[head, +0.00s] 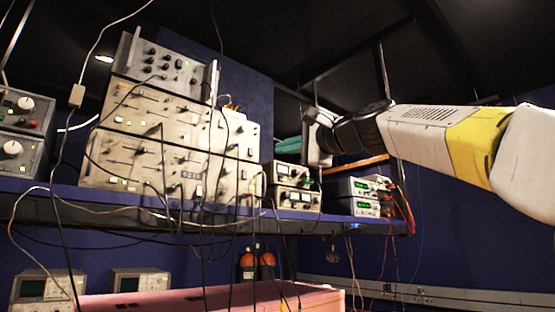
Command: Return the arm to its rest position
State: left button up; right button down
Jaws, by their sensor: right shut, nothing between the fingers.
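My right arm comes in from the right edge, white with a yellow band, raised and stretched toward the shelf. My right gripper (306,137) is at its far end, in front of the back of the shelf and above the small meter units. It is small and seen from behind the wrist, and its fingers are mostly hidden. It is shut with nothing in it. My left arm and gripper are not in view.
A blue shelf (48,186) carries stacked beige instruments (170,140), small meter units (292,175) and power supplies with green displays (362,188). Loose cables hang in front. Below are a pink surface (200,301) and oscilloscopes (140,283). Free room lies under my arm at right.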

dwell(0.4)
jog(key=s+d+f+n+g+h, duration=0.2)
jog(key=s+f, duration=0.4)
jog(key=f, duration=1.2)
jog(key=s+d+f+n+g+h, duration=0.3)
jog(key=s+f+n+g+h, duration=0.1)
jog(key=f, duration=1.4)
jog(key=s+d+f+n+g+h, duration=0.3)
jog(key=s+f+n, duration=0.2)
jog(key=f, duration=1.3)
jog(key=s, duration=0.2)
jog(key=shift+s, duration=0.4)
jog(key=c, duration=2.1)
grip_release()
